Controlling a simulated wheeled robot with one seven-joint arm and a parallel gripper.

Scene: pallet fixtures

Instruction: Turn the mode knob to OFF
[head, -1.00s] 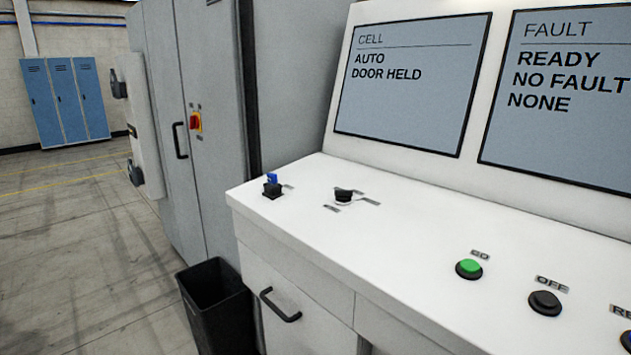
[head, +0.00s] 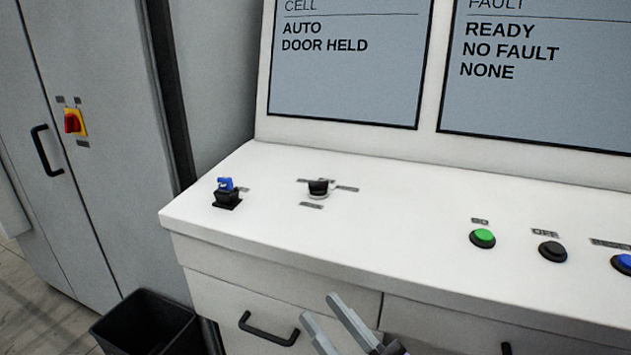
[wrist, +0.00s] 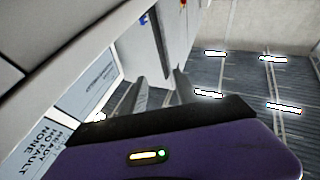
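The mode knob (head: 318,188) is a small black knob on a pale round base, on the white console top left of the middle in the head view. Several small label plates surround it, too small to read. The left screen (head: 345,75) reads CELL, AUTO, DOOR HELD. My gripper (head: 320,307) shows at the bottom of the head view, in front of the console and well apart from the knob. Its two grey fingers are apart with nothing between them; the wrist view also shows the open fingers (wrist: 158,88). I cannot make out the knob in the wrist view.
A blue key switch (head: 226,192) stands left of the knob. Green (head: 482,239), black (head: 552,252) and blue (head: 623,263) buttons are at the right. A drawer handle (head: 268,330) juts from the console front. A black bin (head: 145,322) stands beside the grey cabinet (head: 100,130) with a red-yellow switch (head: 74,122).

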